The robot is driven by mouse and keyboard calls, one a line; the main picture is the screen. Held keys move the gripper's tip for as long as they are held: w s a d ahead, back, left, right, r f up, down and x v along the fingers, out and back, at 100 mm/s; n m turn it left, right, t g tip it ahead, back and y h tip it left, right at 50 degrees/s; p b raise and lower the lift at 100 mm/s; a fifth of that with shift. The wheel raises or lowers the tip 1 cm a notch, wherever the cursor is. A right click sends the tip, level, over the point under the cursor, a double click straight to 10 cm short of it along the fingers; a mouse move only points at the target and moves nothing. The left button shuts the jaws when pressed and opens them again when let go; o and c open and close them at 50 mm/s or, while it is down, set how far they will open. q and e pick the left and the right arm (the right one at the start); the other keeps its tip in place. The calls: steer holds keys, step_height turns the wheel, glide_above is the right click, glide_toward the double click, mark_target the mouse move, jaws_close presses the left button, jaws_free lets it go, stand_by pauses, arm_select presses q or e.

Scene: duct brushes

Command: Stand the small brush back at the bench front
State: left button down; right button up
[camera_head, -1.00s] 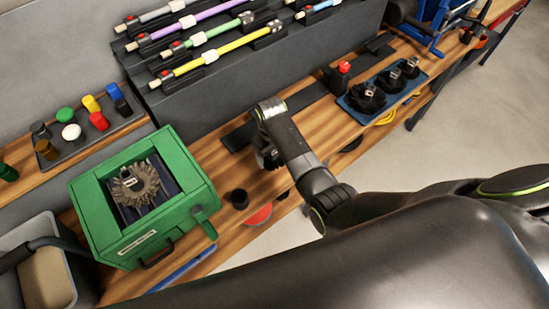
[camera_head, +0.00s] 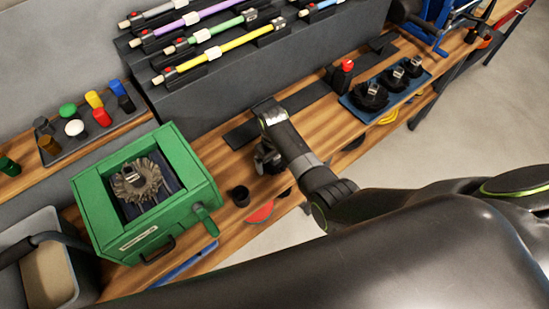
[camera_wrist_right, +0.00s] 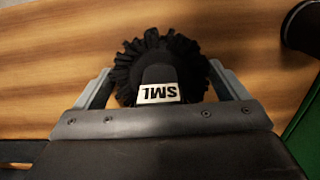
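The small brush (camera_wrist_right: 160,72), black and round with a white SML label on its hub, is on the wooden bench near the front edge. In the right wrist view it sits between the two fingers of my right gripper (camera_wrist_right: 160,85). The fingers are wide apart, one on each side of the bristles; I cannot tell whether they touch them. In the head view the brush (camera_head: 267,158) is a dark shape below the right wrist, partly hidden by it. My left gripper is not in view.
A black cup (camera_head: 239,196) stands near the brush, beside the green box (camera_head: 190,165) holding a grey brush. A dark flat strip (camera_head: 238,136) lies behind the gripper.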

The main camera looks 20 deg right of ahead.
steer(key=shift+r, duration=0.1)
steer(key=shift+r, duration=0.55)
step_height(320, 180, up, 11)
steer(key=shift+w, duration=0.15)
stand_by(0.5)
